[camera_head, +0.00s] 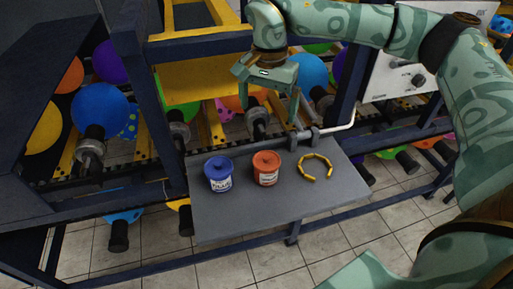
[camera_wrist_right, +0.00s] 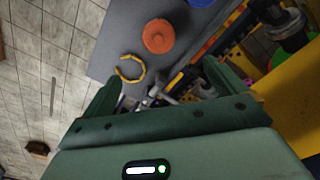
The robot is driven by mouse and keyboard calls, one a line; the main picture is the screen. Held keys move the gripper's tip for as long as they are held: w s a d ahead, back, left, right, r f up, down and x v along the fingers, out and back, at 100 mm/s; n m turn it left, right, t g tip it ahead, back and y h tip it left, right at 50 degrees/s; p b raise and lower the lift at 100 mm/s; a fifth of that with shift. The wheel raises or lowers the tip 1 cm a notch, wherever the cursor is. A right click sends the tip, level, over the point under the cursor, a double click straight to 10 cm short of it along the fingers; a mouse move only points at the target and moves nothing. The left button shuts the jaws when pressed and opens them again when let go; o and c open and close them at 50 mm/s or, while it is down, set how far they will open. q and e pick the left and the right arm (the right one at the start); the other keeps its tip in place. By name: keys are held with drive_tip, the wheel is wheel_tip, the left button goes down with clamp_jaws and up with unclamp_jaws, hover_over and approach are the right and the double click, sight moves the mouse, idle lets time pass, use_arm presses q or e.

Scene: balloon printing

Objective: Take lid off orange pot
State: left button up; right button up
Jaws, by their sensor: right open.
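The orange pot (camera_head: 267,179) stands upright on a grey shelf (camera_head: 235,214), with its orange lid (camera_head: 267,159) on top and a white label on its front. In the right wrist view the orange lid (camera_wrist_right: 158,36) shows from above, beyond the fingers. My right gripper (camera_head: 268,114) is open and empty, above and behind the orange pot and apart from it. Its two fingers also show in the right wrist view (camera_wrist_right: 162,72). My left gripper is not in view.
A bent metal pipe (camera_head: 330,130) runs along the shelf's back edge. Balloons on a conveyor and dark blue frame posts (camera_head: 150,100) surround the shelf.

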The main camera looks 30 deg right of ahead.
hover_over(267, 157)
wheel_tip(267, 157, down, 6)
drive_tip(key=f, duration=0.1)
wheel_tip(267, 157, down, 3)
drive_tip(key=shift+a+r+b, duration=0.1)
drive_tip(key=shift+b, duration=0.3)
drive_tip(key=shift+f, duration=0.6)
wheel_tip(267, 157, down, 5)
drive_tip(key=shift+w, duration=0.1)
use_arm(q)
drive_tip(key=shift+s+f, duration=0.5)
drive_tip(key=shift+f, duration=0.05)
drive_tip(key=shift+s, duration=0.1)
use_arm(e)
drive_tip(key=c, duration=1)
